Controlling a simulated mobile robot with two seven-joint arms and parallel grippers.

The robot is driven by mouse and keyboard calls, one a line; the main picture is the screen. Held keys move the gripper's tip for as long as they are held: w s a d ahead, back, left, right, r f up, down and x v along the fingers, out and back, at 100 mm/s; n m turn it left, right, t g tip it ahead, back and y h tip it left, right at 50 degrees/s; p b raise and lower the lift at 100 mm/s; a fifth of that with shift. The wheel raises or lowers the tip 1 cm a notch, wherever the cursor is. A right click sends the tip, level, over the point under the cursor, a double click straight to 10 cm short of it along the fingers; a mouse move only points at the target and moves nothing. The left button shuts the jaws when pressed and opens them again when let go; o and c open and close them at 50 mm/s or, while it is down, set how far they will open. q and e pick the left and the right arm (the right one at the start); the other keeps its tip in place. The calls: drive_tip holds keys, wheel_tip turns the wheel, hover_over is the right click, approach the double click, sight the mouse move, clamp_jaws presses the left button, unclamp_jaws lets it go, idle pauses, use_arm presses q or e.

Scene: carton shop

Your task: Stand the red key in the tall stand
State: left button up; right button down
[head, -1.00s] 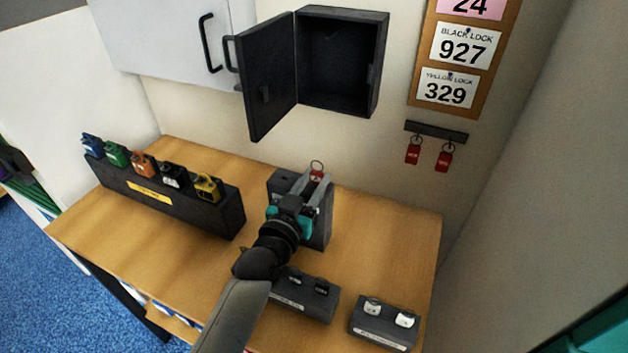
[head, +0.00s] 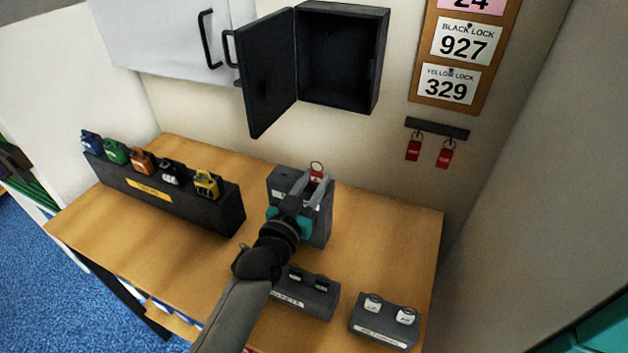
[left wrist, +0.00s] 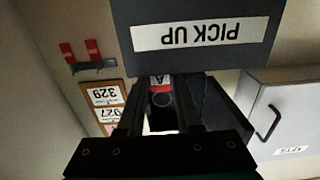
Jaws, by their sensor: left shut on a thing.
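The tall stand (head: 284,184) is a dark block near the back of the wooden table. In the left wrist view its front (left wrist: 200,12) appears upside down with a white "PICK UP" label. My left gripper (head: 316,184) is at the stand's top and shut on the red key (head: 317,175), whose ring points up. The key also shows between the fingers in the left wrist view (left wrist: 160,88), right at the stand's upper edge. The fingers and stand hide its lower end; I cannot tell whether it sits in a slot. My right gripper is not in view.
A rack (head: 200,213) with several coloured padlocks stands at the left. Two low dark blocks (head: 312,300) (head: 384,335) with tags lie near the front. An open dark wall box (head: 340,60) and a hook rail (head: 437,128) with two red tags are above.

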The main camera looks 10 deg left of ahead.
use_arm(q)
drive_tip(key=o, duration=1.1)
drive_tip(key=shift+c, duration=0.2)
drive_tip(key=shift+s+a+p, duration=0.15)
drive_tip(key=shift+s+p, duration=0.35)
drive_tip(key=shift+s, duration=0.3)
drive_tip(key=shift+s+a+f+p, duration=0.1)
drive_tip(key=shift+s+f+p, duration=0.15)
drive_tip(key=shift+s, duration=0.25)
drive_tip(key=shift+s+a+r+p, duration=0.15)
drive_tip(key=shift+s+p, duration=0.15)
drive_tip(key=shift+s, duration=0.55)
drive_tip(key=shift+s+a+r+p, duration=0.1)
drive_tip(key=shift+s+a+p, duration=0.2)
drive_tip(key=shift+s, duration=0.6)
drive_tip(key=shift+s+a+r+p, duration=0.1)
drive_tip(key=shift+s+p, duration=0.25)
drive_tip(key=shift+s, duration=0.5)
drive_tip(key=shift+f, duration=0.1)
